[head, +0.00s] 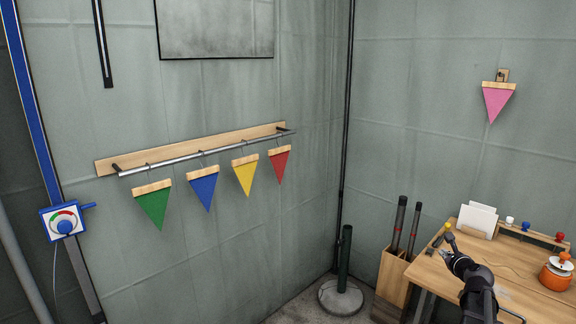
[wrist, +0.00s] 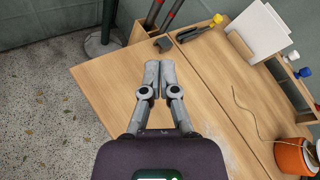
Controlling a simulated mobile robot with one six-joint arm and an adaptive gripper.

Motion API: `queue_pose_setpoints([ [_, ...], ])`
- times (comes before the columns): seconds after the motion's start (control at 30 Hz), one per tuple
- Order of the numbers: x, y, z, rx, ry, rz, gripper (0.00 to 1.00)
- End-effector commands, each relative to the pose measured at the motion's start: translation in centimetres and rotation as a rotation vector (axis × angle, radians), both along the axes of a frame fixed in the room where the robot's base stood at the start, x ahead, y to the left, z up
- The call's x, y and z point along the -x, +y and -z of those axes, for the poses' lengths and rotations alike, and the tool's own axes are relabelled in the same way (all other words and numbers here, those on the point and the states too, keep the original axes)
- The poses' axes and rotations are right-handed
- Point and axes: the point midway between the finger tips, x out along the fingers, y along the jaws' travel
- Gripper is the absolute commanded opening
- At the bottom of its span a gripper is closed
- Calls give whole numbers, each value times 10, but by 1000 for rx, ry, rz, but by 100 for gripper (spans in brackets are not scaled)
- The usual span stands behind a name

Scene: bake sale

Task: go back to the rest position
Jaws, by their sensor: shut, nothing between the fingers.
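My gripper (head: 447,256) is at the lower right in the head view, over the left part of the wooden table (head: 528,268). In the wrist view my gripper (wrist: 157,80) points away over the table top (wrist: 100,78), its two fingers together with nothing between them. My arm reaches in from the bottom right in the head view.
Green, blue (head: 203,189), yellow and red pennants hang from a wall rail. A pink pennant (head: 498,100) hangs at right. The table bears an orange pot (head: 556,275), white cards (head: 478,219) and a yellow-ended tool (wrist: 200,28). A bin (head: 393,279) and post (head: 345,262) stand left.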

Motion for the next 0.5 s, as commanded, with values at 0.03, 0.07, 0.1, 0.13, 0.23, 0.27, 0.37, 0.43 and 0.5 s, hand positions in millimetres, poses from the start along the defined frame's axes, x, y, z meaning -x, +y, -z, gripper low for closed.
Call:
queue_pose_setpoints([
  [0.03,-1,23,11,59,34,-62,0],
  [0.07,-2,37,17,102,57,-106,0],
  [0.1,-2,56,26,165,90,-167,0],
  [0.13,-2,71,32,214,115,-216,0],
  [0.23,2,117,54,375,191,-383,0],
  [0.27,4,131,60,422,211,-434,0],
  [0.37,14,172,82,579,275,-605,0],
  [0.43,23,200,97,687,315,-728,0],
  [0.5,34,226,112,792,349,-854,0],
])
